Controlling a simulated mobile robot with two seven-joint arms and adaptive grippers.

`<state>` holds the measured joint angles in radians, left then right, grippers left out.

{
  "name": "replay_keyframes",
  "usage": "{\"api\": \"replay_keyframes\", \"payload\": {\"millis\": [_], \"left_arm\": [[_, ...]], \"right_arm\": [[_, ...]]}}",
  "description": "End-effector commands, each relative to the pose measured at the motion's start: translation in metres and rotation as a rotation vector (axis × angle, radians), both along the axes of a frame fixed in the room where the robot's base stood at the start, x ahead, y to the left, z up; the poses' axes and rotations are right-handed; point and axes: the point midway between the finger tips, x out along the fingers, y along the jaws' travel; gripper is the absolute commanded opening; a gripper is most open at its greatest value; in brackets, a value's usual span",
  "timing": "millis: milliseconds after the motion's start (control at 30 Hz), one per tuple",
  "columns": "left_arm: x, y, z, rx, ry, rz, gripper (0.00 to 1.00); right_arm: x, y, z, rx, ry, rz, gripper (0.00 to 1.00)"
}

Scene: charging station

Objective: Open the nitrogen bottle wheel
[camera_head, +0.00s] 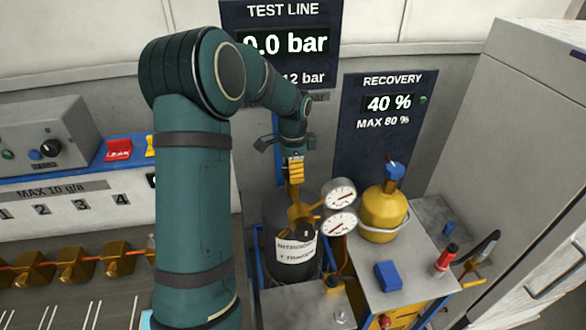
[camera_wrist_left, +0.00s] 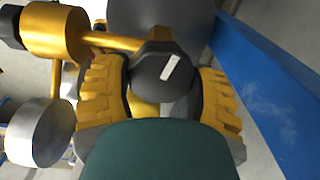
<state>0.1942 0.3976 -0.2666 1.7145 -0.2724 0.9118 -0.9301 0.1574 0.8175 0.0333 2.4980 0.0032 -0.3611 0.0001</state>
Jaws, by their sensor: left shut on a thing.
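The nitrogen bottle (camera_head: 272,238) is a dark cylinder with a white label, upright in the middle of the head view. Brass valve parts (camera_head: 300,212) and two round gauges (camera_head: 339,194) sit at its top. My left gripper (camera_head: 295,182) points down over the valve from above. In the left wrist view the bottle wheel (camera_wrist_left: 163,73) is a dark round knob with a white mark. It lies between the two yellow finger pads of my left gripper (camera_wrist_left: 165,85), which is shut on it. In the head view the gripper hides the wheel. My right gripper is out of view.
A yellow recovery bottle (camera_head: 381,213) with a blue valve stands to the right on a grey cart (camera_head: 415,262). A blue block (camera_head: 388,275) and a red-capped tool (camera_head: 446,259) lie there too. A blue frame bar (camera_wrist_left: 265,90) runs close beside my gripper. Dark display panels (camera_head: 375,145) stand behind.

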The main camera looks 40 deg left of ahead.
Motion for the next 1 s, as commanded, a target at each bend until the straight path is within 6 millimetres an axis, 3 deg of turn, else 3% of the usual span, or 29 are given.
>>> {"api": "replay_keyframes", "payload": {"millis": [300,667,700,733,767,1000], "left_arm": [[0.0016,0.0005,0.0021,0.001,-0.004,0.227,0.25],[0.0018,0.0010,0.0023,0.001,-0.005,0.255,0.25],[0.0018,0.0012,0.0023,0.001,-0.005,0.255,0.77],[0.0018,0.0012,0.0023,0.001,-0.005,0.255,0.88],[0.0017,0.0011,0.0022,0.001,-0.005,0.255,0.94],[0.0012,0.0009,0.0013,0.001,-0.003,0.253,0.94]], "right_arm": [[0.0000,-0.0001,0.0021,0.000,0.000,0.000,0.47],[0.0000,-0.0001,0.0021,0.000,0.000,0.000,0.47],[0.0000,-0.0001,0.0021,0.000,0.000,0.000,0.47],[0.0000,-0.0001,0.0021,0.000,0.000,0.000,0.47],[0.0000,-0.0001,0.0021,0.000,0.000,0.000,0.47],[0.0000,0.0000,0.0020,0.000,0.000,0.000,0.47]]}}
